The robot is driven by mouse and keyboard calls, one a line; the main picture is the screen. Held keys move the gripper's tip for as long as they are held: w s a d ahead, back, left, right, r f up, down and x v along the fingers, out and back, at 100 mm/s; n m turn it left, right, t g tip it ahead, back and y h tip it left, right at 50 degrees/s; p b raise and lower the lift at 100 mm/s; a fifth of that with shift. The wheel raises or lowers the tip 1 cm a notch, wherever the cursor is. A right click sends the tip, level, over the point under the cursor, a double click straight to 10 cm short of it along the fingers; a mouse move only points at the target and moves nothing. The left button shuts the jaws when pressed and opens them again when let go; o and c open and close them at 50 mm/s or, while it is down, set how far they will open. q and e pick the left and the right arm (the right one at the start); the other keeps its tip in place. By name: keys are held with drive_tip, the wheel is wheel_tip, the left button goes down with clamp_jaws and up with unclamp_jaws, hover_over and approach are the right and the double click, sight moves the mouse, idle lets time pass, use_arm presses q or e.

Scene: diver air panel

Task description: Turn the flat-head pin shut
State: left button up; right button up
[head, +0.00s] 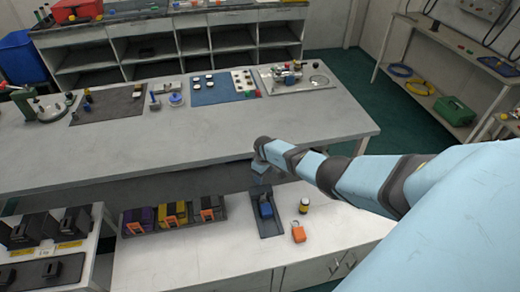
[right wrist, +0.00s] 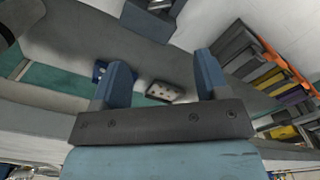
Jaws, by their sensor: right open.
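I cannot make out a flat-head pin in either view. A metal plate with small fittings (head: 292,78), some with red and blue parts, lies at the back right of the long grey table (head: 200,135) in the head view. My left gripper is not in view.
A blue mat (head: 222,88) lies left of the plate. The table's middle is clear.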

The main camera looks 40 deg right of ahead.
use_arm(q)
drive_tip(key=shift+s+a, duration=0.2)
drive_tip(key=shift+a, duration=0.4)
use_arm(e)
drive_tip(key=shift+r, duration=0.35)
